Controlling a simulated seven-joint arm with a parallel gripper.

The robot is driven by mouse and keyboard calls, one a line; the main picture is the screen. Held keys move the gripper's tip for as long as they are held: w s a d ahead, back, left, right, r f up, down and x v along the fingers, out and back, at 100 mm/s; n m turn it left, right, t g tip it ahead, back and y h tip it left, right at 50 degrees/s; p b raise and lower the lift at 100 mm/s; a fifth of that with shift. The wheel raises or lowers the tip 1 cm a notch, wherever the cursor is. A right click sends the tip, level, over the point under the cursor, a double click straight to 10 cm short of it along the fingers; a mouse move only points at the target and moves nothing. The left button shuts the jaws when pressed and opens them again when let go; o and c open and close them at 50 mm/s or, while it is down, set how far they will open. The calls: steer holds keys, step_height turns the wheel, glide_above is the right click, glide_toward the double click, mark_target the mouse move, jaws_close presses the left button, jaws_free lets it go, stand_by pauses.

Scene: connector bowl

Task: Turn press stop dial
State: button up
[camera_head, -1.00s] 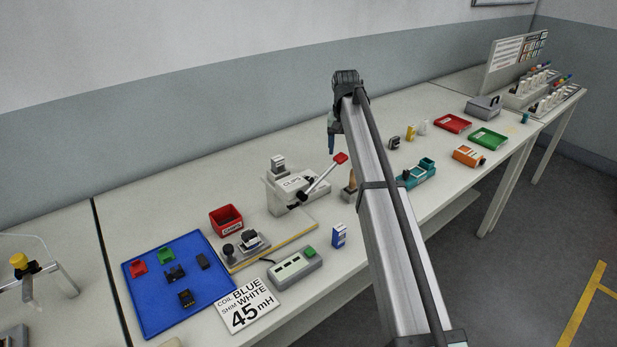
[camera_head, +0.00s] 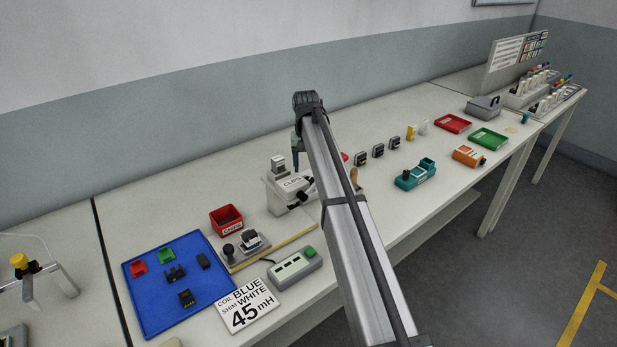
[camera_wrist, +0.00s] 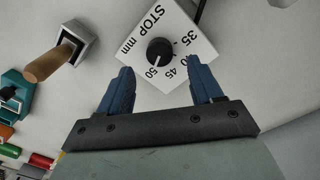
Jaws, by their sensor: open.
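The stop dial (camera_wrist: 160,51) is a round black knob on a white plate (camera_wrist: 181,28) printed "STOP mm" with numbers from 35 to 50. Its pointer looks turned toward the 50 side, but the mark is small. My gripper (camera_wrist: 161,68) is open, its two blue fingers on either side of the dial's near side in the wrist view, with nothing between them; the height above the plate is unclear. In the head view my gripper (camera_head: 296,150) is above the bench beside the grey press marked CLIPS (camera_head: 280,200). The dial is hidden there.
A wooden handle in a grey holder (camera_wrist: 47,64) stands left of the dial in the wrist view. A teal fixture (camera_head: 415,175) is to the right. A red bin (camera_head: 226,219), blue mat (camera_head: 150,305) and button box (camera_head: 294,264) lie left of my arm.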

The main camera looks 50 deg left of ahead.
mark_target(309, 179)
steer(key=shift+w+f, duration=0.1)
steer(key=shift+f, duration=2.45)
steer(key=shift+c, duration=0.5)
steer(key=c, duration=1)
steer(key=shift+o, duration=0.2)
steer(key=n, duration=0.6)
steer(key=shift+d+n, duration=0.1)
steer(key=shift+n, duration=0.2)
steer(key=n, duration=0.6)
steer(key=shift+n, duration=0.5)
